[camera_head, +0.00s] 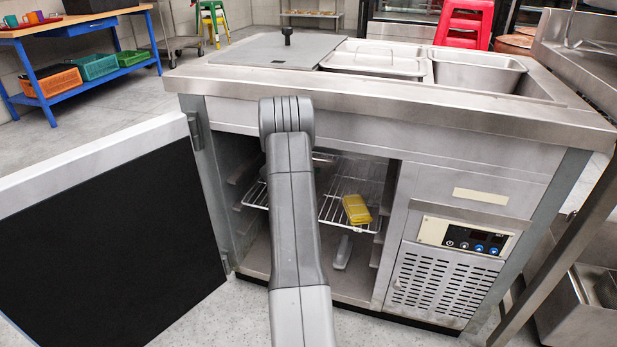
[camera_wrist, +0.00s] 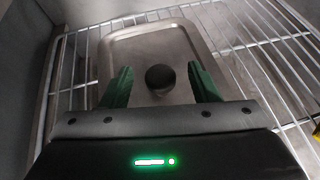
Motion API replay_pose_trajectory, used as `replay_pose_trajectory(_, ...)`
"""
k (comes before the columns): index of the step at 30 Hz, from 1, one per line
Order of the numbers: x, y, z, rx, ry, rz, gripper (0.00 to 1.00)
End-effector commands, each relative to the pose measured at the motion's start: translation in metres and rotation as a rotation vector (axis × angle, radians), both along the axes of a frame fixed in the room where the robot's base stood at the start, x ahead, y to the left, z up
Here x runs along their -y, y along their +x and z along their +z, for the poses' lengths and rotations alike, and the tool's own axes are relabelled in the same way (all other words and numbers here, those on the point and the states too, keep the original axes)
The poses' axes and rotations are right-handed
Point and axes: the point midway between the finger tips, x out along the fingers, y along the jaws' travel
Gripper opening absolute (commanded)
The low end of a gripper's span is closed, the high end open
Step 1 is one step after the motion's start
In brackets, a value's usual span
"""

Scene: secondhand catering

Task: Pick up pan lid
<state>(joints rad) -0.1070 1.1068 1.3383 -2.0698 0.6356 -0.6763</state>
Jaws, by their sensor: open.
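The pan lid (camera_wrist: 135,48) is a rectangular metal lid with a round black knob (camera_wrist: 160,77). It lies on a wire shelf (camera_wrist: 240,45) in the wrist view. My gripper (camera_wrist: 160,75) has two green fingers, open, one on each side of the knob with a gap to both. Whether the fingertips are level with the knob or above it, I cannot tell. In the head view my arm reaches into the open cabinet and hides the gripper and most or all of this lid.
The shelf (camera_head: 335,200) holds a yellow item (camera_head: 356,209) right of my arm. The cabinet door (camera_head: 100,215) stands open at left. The countertop (camera_head: 420,105) overhangs the opening. A grey cover (camera_head: 270,50) with a black knob and metal pans (camera_head: 478,68) are on top.

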Motion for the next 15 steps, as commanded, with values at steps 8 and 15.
replay_pose_trajectory(8,0.0,-0.0002,0.0002,0.0,0.0,0.0,0.1)
replay_pose_trajectory(15,0.0,-0.0001,0.001,0.001,0.0,0.0,0.0)
